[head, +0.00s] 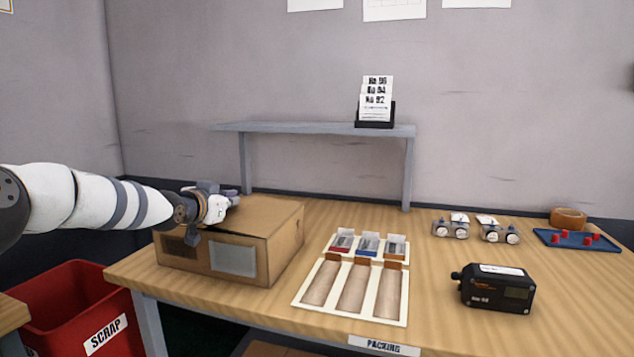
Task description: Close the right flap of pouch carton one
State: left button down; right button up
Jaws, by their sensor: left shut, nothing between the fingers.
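A brown cardboard carton (283,247) stands on the left part of the table, with a clear pouch (232,259) on its front and a dark patch to the left of it. The right part of its top (268,214) looks flat or nearly so; I cannot tell if the right flap lies fully down. My left gripper (232,198) is shut and empty, over the left and back part of the carton top. My arm and gripper hide that part of the top. I cannot tell whether the fingers touch the cardboard. My right gripper is not in view.
A cream tray (297,297) with several compartments lies right of the carton. A shelf (310,128) stands behind. A red scrap bin (75,282) is at lower left.

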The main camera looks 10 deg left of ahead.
pick_arm(q)
jog(key=shift+a+f, duration=0.1)
jog(key=shift+f, duration=0.3)
dwell(0.5)
